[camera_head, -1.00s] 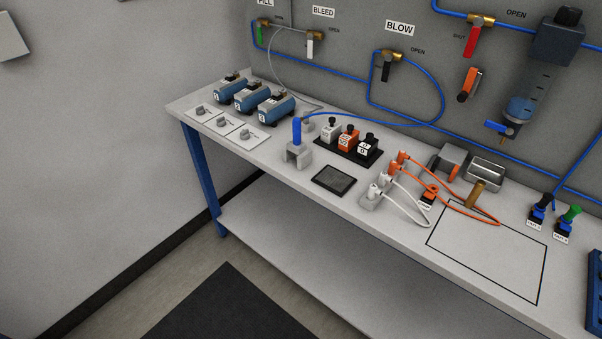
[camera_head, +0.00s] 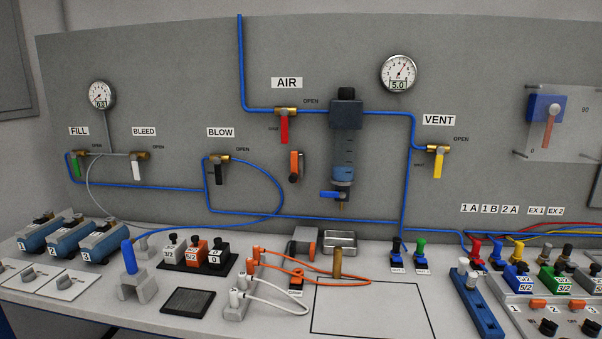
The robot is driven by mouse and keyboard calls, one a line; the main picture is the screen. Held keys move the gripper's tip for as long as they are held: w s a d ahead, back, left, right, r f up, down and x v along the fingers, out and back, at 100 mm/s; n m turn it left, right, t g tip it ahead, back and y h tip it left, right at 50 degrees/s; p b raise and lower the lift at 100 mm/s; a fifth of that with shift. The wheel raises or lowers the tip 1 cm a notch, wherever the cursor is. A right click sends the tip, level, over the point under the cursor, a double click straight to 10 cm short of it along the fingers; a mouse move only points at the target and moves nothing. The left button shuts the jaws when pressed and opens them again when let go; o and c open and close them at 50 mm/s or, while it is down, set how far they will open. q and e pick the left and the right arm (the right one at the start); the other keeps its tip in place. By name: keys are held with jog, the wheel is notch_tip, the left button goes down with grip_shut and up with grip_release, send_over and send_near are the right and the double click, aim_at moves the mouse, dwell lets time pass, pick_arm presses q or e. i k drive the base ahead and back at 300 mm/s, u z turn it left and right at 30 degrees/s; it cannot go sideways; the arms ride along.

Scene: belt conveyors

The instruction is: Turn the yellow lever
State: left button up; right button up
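The yellow lever (camera_head: 438,163) hangs straight down from a brass valve on the grey wall panel, under the VENT label (camera_head: 439,120). The word OPEN is printed to the right of the valve, and blue tubing (camera_head: 413,130) runs to it from the left. Nothing covers the lever. Neither my left nor my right gripper shows in the head view.
Other levers hang nearby: red (camera_head: 284,129) under AIR, black (camera_head: 219,174) under BLOW, white (camera_head: 137,171) under BLEED and green (camera_head: 76,167) under FILL. A filter unit (camera_head: 345,145) stands left of the yellow lever. A bench (camera_head: 375,308) with many parts runs below the panel.

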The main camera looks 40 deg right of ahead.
aim_at(439, 150)
jog(key=z, duration=2.15)
